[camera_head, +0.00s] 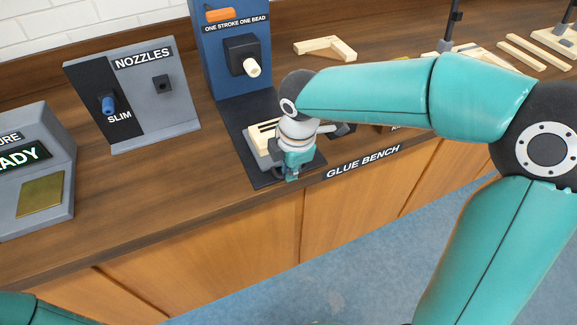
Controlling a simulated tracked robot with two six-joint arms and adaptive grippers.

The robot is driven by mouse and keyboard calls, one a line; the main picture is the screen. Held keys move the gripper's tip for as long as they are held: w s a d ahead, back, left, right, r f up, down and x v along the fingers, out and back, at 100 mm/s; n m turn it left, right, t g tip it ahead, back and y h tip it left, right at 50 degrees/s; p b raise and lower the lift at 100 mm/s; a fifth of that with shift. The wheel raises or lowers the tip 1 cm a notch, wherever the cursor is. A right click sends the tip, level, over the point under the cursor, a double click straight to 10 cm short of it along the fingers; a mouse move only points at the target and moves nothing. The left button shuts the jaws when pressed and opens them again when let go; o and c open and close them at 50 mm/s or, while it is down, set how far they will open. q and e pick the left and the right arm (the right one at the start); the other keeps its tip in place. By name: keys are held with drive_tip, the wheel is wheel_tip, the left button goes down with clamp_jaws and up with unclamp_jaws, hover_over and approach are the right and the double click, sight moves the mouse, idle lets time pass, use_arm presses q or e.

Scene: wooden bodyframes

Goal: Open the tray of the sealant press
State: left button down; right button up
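The sealant press is a blue column (224,70) labelled "ONE STROKE ONE BEAD", with an orange piece near its top and a black block with a pale nozzle (251,67). A dark base (235,112) extends from its foot toward the bench's front edge. A pale slotted wooden piece (254,143) shows on that base, partly hidden. My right gripper (292,178) points down over the front of the base, beside the wooden piece. Its fingers are small and partly hidden, so I cannot tell whether they are open or touching anything. My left gripper is outside the view.
A grey "NOZZLES" panel (178,105) with a blue "SLIM" nozzle (108,103) stands left of the press. A grey console (60,170) with a lit display is at far left. Wooden frame pieces (326,47) lie behind my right arm. The "GLUE BENCH" label marks the front edge.

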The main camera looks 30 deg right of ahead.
drive_tip(key=o, duration=0.4)
drive_tip(key=shift+o, duration=0.2)
drive_tip(key=shift+r, duration=0.1)
wheel_tip(320, 180, up, 12)
drive_tip(key=s, duration=0.2)
drive_tip(key=shift+f, duration=0.25)
drive_tip(key=shift+s+a, duration=0.1)
